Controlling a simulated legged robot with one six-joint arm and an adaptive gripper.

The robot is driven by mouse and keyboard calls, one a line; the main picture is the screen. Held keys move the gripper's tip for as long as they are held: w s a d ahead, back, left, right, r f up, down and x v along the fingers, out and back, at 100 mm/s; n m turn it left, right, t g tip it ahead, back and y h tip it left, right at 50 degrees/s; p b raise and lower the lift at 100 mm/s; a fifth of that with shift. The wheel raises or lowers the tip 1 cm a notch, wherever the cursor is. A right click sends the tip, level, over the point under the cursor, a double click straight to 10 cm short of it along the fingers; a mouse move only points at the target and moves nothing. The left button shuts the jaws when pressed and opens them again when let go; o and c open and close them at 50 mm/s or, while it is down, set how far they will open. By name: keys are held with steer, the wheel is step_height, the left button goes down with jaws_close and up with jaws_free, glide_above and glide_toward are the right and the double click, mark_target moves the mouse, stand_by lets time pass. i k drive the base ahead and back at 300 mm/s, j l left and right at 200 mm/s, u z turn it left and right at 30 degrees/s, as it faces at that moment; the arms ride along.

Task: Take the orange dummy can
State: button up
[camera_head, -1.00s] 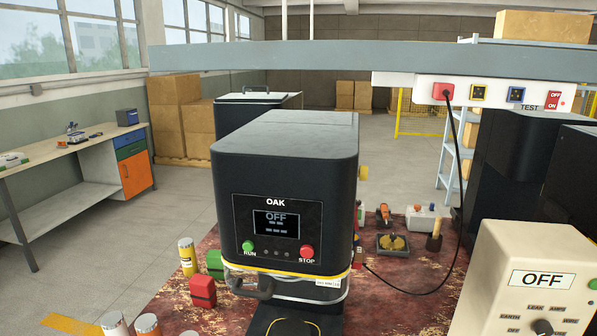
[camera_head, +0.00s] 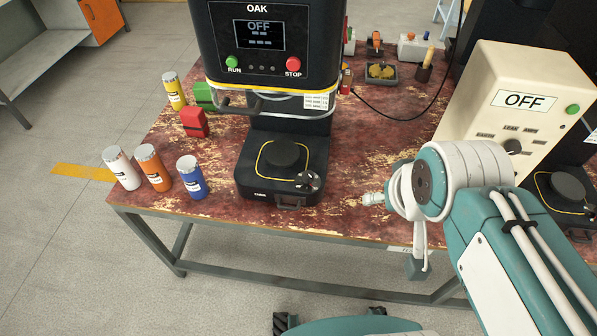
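The orange dummy can (camera_head: 153,168) stands upright near the left front corner of the worn red table (camera_head: 225,218). It has a silver top and a pale label. A white can (camera_head: 121,168) stands close on its left and a blue can (camera_head: 191,177) on its right, with a gap. My teal and white arm (camera_head: 460,190) reaches in from the lower right, with its far end by the table's front edge. The fingers of my gripper cannot be made out. The arm's end is well to the right of the orange can, with the black seamer (camera_head: 276,80) base between them.
A yellow can (camera_head: 174,91), a green block (camera_head: 204,95) and a red block (camera_head: 194,122) stand left of the seamer. A cream tester (camera_head: 495,110) is at right, and a black cable crosses the table behind.

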mark_target(147, 155)
steer(key=u, duration=1.5)
steer(key=i+j, duration=1)
steer(key=j, duration=0.15)
steer(key=i+j, duration=1.05)
steer(key=i+j+z, duration=0.1)
steer(key=z, duration=0.3)
steer(key=j+z, duration=0.2)
steer(key=z, duration=1.7)
